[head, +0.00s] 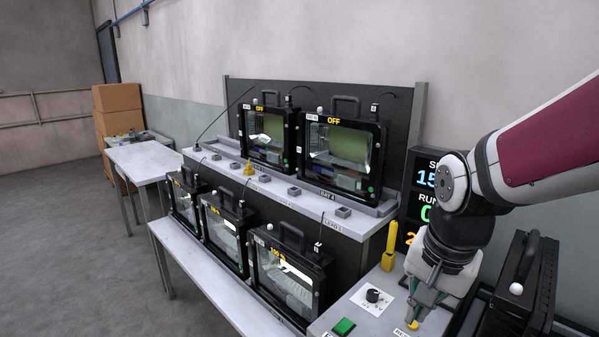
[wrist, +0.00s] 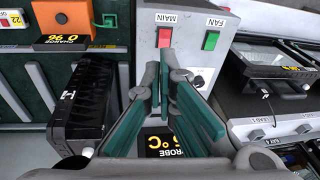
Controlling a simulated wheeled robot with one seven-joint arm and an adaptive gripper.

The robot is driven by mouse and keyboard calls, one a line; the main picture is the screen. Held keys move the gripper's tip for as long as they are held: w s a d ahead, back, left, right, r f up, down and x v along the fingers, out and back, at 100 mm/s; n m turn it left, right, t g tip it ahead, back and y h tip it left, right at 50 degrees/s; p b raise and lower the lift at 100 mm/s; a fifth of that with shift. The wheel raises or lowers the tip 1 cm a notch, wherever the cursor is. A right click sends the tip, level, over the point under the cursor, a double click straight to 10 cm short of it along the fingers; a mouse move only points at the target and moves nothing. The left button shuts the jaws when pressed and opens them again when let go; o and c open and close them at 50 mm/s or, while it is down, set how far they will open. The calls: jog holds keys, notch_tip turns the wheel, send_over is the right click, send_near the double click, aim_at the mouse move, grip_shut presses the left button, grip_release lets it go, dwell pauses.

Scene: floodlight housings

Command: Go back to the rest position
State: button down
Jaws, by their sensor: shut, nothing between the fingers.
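My gripper (head: 422,315) is at the lower right in the head view, pointing down over the grey control console. In the wrist view its teal-padded fingers (wrist: 166,80) come together at the tips, with nothing seen between them. A red MAIN switch (wrist: 164,38) and a green FAN switch (wrist: 211,40) lie beyond the fingertips. A small yellow piece (head: 413,325) shows just below the fingertips in the head view; I cannot tell whether they touch. A PROBE display (wrist: 163,143) is partly hidden behind the fingers.
Floodlight housings stand on the upper shelf (head: 310,186) and the lower bench (head: 205,272). The console holds a black knob (head: 373,296), a green button (head: 343,327) and a yellow post (head: 389,246). A dark housing (head: 520,285) stands right of my gripper. Open floor lies at left.

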jog(key=s+r+n+t, duration=0.2)
jog(key=s+r+n, duration=0.5)
jog(key=s, duration=0.5)
jog(key=shift+s+d+r+n+t, duration=0.2)
jog(key=shift+r+n+t, duration=0.1)
jog(key=shift+n, duration=0.2)
